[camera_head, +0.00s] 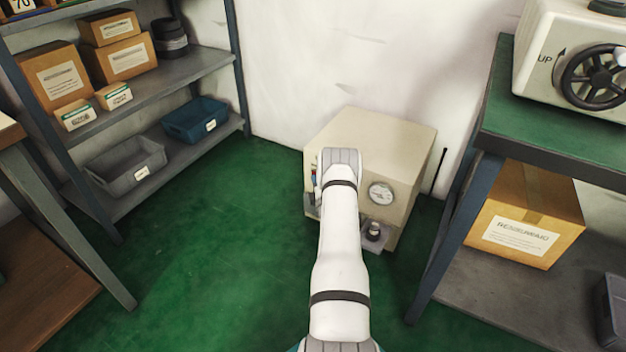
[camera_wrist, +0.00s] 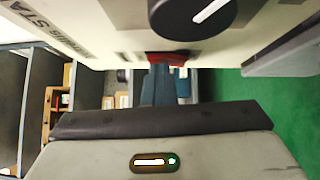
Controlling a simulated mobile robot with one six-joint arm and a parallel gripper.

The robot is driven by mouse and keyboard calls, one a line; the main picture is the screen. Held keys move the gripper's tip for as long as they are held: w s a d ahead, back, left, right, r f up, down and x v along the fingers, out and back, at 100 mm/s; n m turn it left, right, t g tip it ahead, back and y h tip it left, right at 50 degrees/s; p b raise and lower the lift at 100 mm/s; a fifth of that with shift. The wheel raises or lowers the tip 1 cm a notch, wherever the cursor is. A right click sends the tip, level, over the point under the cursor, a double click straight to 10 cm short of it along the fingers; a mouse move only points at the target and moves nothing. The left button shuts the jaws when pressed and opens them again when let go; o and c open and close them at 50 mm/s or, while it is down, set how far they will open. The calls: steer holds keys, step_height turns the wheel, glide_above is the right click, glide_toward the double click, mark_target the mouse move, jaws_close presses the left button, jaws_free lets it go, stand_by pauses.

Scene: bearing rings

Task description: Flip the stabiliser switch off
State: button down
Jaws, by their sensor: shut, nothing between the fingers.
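The stabiliser is a beige box (camera_head: 415,150) on the green floor against the white wall, with a round white dial on its front. My arm covers much of that front in the head view. In the wrist view the stabiliser's panel (camera_wrist: 100,35) fills the top, with a black knob (camera_wrist: 195,14) bearing a white line. A red switch (camera_wrist: 168,58) sits at the panel's lower edge in this view. My gripper (camera_wrist: 160,72) is shut and empty, its fingertips right at the red switch. Whether they touch it, and the switch's position, I cannot tell.
A green-topped bench (camera_head: 500,110) stands close on the right, with a cardboard box (camera_head: 535,190) on its lower shelf. A metal shelf (camera_head: 190,75) with boxes and bins stands at the left. The green floor (camera_head: 210,240) between is clear.

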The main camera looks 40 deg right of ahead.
steer(key=shift+s+a+r, duration=0.15)
steer(key=shift+a, duration=0.1)
steer(key=w+a+r+p+v, duration=0.1)
steer(key=p+v, duration=0.4)
steer(key=v, duration=0.7)
steer(key=shift+s+a+r, duration=0.25)
steer(key=shift+a+r, duration=0.05)
steer(key=shift+a, duration=0.4)
steer(key=shift+r+p, duration=0.1)
steer(key=shift+p, duration=0.2)
